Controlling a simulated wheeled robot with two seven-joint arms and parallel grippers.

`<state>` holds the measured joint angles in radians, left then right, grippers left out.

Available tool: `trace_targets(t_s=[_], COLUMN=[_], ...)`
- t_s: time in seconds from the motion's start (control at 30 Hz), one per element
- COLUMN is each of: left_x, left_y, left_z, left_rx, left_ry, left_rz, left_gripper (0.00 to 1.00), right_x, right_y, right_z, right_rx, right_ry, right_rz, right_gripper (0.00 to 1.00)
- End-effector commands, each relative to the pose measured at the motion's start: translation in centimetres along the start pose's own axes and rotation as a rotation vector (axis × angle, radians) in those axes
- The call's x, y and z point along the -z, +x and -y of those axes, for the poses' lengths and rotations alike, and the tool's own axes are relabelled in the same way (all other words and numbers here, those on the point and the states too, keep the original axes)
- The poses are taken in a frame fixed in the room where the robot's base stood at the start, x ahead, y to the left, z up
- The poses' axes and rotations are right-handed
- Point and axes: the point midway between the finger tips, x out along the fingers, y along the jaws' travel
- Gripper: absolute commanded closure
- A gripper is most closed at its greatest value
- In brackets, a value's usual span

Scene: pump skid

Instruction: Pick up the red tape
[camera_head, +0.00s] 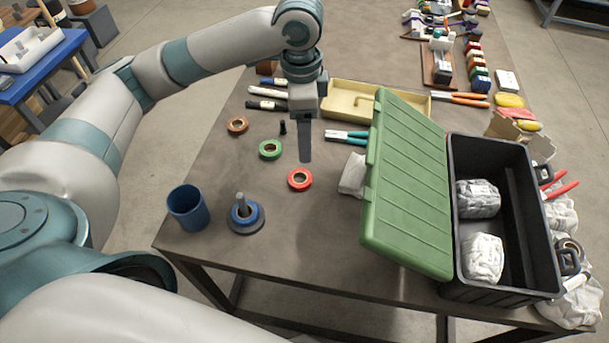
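The red tape (300,179) is a small roll lying flat on the brown table (330,235). My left gripper (305,157) points down just behind and above it in the picture, apart from the roll. Its fingers show as one narrow dark shape from this side, so I cannot tell whether they are open or shut. Nothing visible hangs from them. My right gripper is not in view.
A green tape (270,149) and an orange tape (237,126) lie left of the gripper. A blue cup (188,208) and a spindle with blue tape (246,215) stand near the front edge. A black toolbox (509,210) with a green lid (410,185) stands right.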

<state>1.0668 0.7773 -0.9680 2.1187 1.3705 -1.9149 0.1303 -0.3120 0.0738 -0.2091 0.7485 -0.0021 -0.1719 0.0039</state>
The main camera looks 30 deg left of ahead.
Motion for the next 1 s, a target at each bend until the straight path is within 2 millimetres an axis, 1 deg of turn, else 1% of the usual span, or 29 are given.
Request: trace_targets(t_s=[0.03, 0.2, 0.6, 0.77, 0.87, 1.0], left_x=[-0.5, -1.1, -1.1, -1.2, -1.3, -1.4], left_y=[-0.4, -1.2, -1.1, 0.2, 1.6, 4.0], left_z=[0.4, 0.7, 0.7, 0.7, 0.6, 0.6], left_rx=[0.004, 0.0, -0.002, -0.003, -0.004, -0.005], left_ry=[-0.005, -0.01, -0.009, -0.009, -0.009, -0.01], left_rz=[0.011, 0.03, 0.031, 0.031, 0.034, 0.033], left_gripper=[0.31, 0.31, 0.31, 0.31, 0.31, 0.31], right_x=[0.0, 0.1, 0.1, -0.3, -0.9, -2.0], right_y=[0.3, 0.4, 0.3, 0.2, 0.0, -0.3], right_z=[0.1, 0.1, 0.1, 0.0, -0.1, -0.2], right_rx=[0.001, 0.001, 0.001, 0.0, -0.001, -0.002], right_ry=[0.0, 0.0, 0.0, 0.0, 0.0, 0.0], right_rz=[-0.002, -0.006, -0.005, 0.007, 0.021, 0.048], right_gripper=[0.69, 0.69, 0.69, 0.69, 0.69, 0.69])
